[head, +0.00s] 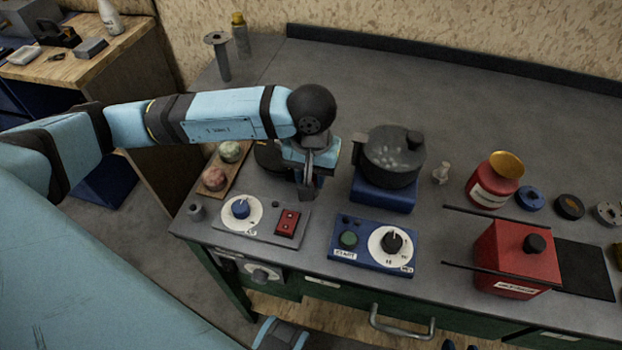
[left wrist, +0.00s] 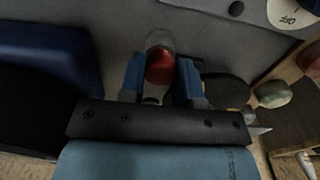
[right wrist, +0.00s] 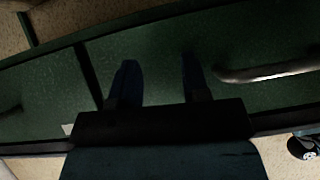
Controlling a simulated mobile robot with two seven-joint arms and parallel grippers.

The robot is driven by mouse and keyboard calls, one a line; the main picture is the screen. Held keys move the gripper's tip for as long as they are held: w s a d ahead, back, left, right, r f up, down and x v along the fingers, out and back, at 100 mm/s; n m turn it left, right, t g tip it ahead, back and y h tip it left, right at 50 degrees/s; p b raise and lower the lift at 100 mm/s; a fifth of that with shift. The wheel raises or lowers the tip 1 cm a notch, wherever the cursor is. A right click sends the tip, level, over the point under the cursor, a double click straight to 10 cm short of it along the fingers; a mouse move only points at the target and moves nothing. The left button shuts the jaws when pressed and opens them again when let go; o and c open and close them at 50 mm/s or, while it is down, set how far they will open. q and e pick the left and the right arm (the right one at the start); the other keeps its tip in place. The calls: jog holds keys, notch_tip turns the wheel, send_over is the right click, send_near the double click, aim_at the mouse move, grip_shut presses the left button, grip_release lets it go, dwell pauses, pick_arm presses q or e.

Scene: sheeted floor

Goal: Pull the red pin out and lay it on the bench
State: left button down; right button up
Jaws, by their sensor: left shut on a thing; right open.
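In the left wrist view, a rounded red piece (left wrist: 160,67), which looks like the red pin, sits between the blue fingers of my left gripper (left wrist: 161,80). A pale, clear-looking cylindrical shape surrounds it. The left gripper is shut on it. In the head view, this gripper (head: 309,188) points down over the bench, just behind the left control panel (head: 262,222); the red pin is hidden there. The grey bench (head: 450,110) has broad bare areas. My right gripper (right wrist: 158,75) is open and empty in front of the green drawer fronts.
A dark pot (head: 393,160) on a blue base stands right of my left gripper. A dark pan and a wooden tray (head: 232,175) with round items lie left. A red box (head: 515,260) with rods stands right. The back middle is clear.

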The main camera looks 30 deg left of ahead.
pick_arm(q)
jog(key=shift+r, duration=0.2)
jog(key=shift+r, duration=0.4)
jog(key=shift+r+p, duration=0.5)
jog(key=shift+r, duration=0.35)
jog(key=shift+r+p, duration=0.3)
jog(key=shift+r, duration=0.75)
jog(key=shift+r+p, duration=0.45)
jog(key=shift+r, duration=1.55)
